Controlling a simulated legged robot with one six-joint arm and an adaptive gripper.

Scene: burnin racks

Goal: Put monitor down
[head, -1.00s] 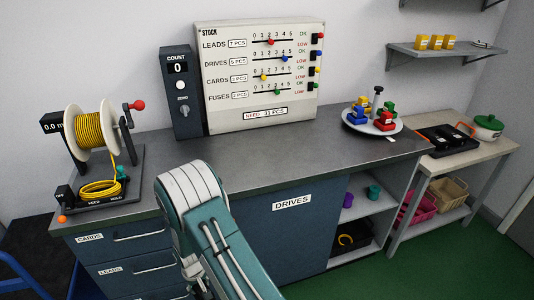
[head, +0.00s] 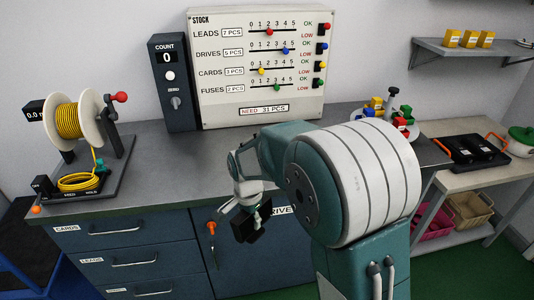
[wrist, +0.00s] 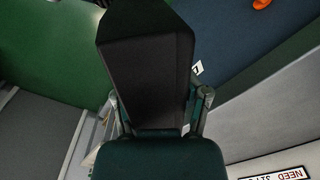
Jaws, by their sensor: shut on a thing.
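The monitor (head: 258,222) is a dark, boxy thing held by my gripper (head: 249,203) in the head view. It hangs in front of the blue cabinet, by the front edge of the grey worktop (head: 210,162). It seems to be apart from the worktop. In the wrist view the monitor (wrist: 146,65) fills the middle as a black, angled block, and the fingers of my gripper (wrist: 160,98) lie on both of its sides. My arm hides part of the worktop and of the DRIVES label.
A cable reel (head: 80,120) stands at the worktop's left. The COUNT box (head: 172,85) and STOCK board (head: 262,70) stand at the back. The worktop's middle left is clear.

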